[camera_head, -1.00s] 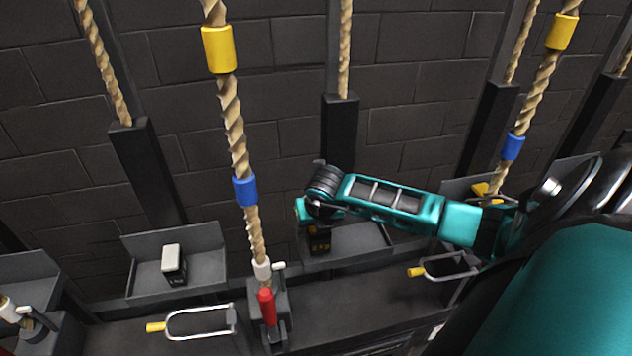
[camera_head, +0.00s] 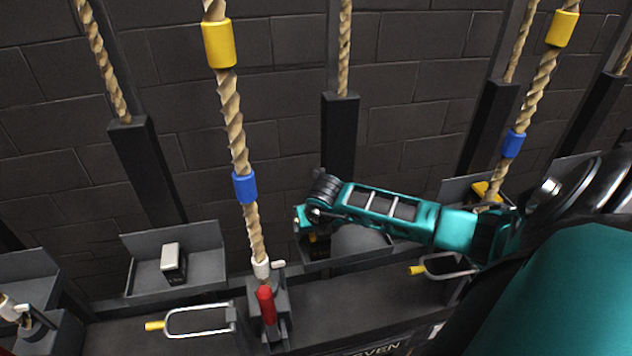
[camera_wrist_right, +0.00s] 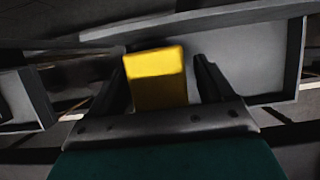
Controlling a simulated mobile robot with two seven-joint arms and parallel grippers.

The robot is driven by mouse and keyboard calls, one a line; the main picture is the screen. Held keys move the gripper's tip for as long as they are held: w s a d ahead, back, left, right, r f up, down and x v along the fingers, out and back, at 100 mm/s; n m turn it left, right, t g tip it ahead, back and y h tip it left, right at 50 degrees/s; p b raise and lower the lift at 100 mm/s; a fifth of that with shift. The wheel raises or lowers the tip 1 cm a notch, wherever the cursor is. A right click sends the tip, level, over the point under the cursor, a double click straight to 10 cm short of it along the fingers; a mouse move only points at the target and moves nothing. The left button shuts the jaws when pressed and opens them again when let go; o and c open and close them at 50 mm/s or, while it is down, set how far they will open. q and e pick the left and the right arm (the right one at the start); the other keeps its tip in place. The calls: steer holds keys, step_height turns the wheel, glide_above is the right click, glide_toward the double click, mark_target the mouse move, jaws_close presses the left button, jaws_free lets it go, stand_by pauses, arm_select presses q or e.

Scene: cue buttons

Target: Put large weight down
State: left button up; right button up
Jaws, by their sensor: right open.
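A block-shaped weight with a yellow top shows in the right wrist view (camera_wrist_right: 156,78), between the two fingers of my right gripper (camera_wrist_right: 165,85). The fingers are open, one on each side of it; I cannot tell whether either touches it. In the head view the dark weight with yellow on it (camera_head: 318,246) sits at the left part of the middle tray (camera_head: 350,248), mostly hidden under my right wrist (camera_head: 312,214). My right arm reaches in from the right. My left gripper is not in view.
A white-topped dark weight (camera_head: 172,262) stands in the left tray (camera_head: 208,265). A yellow-topped block (camera_head: 487,192) sits in the tray at the right. Thick ropes with yellow and blue bands (camera_head: 235,130) hang nearby. A yellow-tipped metal handle (camera_head: 200,321) sticks out at the front.

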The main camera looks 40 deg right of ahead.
steer(key=p+v, duration=0.2)
steer(key=v, duration=0.9)
steer(key=shift+s+r, duration=0.1)
steer(key=shift+r, duration=0.05)
steer(key=shift+s+a+r, duration=0.1)
steer(key=shift+s+r, duration=0.05)
steer(key=shift+r, duration=0.2)
